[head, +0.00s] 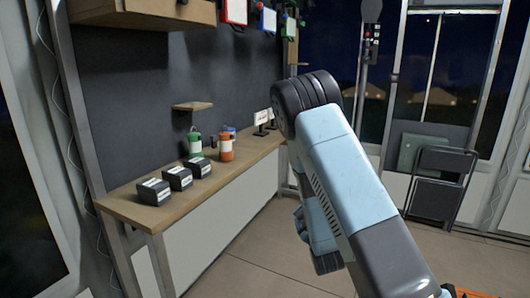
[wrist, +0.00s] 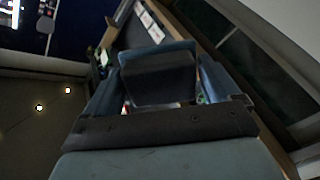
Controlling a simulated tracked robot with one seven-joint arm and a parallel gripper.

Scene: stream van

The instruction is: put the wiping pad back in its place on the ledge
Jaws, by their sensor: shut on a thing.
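My gripper (wrist: 158,58) shows in the wrist view with its two blue-grey fingers on either side of a dark, block-shaped thing. It is shut on this thing, which I take to be the wiping pad (wrist: 158,80). In the head view my arm runs up the middle right, and I cannot make out the gripper's fingers or the pad there. A small wooden ledge (head: 192,106) juts from the dark wall board above the bench. It looks empty, and my arm is to the right of it.
The wooden bench (head: 228,172) below holds several things: three black boxes (head: 178,178), a green bottle (head: 195,145), an orange bottle (head: 226,149) and small cards. A wooden cabinet (head: 140,12) hangs at upper left. A folded chair (head: 438,185) stands at right. Floor before the bench is clear.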

